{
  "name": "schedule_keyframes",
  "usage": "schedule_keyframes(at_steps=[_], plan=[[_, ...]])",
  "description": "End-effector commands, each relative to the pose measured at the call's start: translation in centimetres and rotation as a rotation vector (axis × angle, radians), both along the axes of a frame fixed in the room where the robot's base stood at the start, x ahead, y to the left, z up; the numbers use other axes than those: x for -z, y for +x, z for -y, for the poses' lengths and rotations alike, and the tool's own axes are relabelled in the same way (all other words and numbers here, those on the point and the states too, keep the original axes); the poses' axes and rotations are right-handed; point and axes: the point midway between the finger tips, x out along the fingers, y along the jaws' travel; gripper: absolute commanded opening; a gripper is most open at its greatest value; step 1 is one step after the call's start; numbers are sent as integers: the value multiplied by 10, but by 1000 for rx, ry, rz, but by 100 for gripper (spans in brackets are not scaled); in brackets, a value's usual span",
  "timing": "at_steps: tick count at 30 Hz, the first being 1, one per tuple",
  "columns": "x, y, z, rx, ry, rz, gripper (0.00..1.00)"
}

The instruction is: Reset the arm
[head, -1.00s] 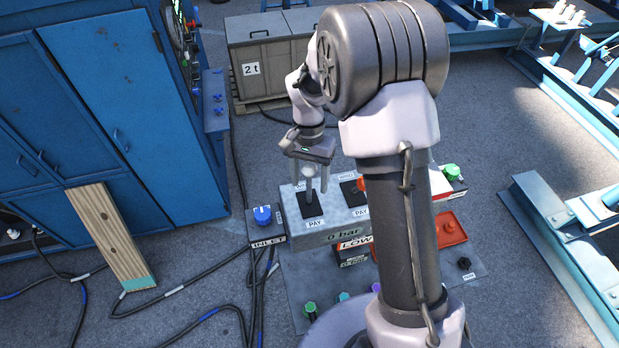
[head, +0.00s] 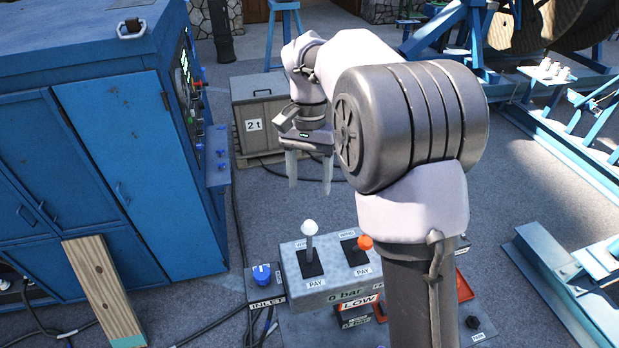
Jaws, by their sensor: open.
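My gripper (head: 309,184) hangs in the air in the head view, with its two fingers pointing down and spread apart. It is open and nothing is between the fingers. It is above and behind the grey control box (head: 312,298), clear of its levers. The white-knobbed lever (head: 309,243) stands about upright on the left of the box. The orange-knobbed lever (head: 360,249) is to its right. My arm hides part of the box's right side.
A blue cabinet (head: 140,150) stands on the left, with a wooden plank (head: 103,290) leaning on it. A blue-knobbed inlet valve (head: 262,274) is beside the control box. A grey crate (head: 262,118) stands behind my gripper. Blue steel frames (head: 565,275) are on the right.

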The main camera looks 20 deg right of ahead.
Motion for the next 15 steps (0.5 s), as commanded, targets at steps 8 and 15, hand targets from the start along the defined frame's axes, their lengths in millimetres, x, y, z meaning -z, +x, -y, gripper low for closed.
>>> schedule_keyframes(at_steps=[8, 15], plan=[[1, 0, 0, 0, 0, 0, 59], [49, -34, -5, -47, 24, 105, 59]])
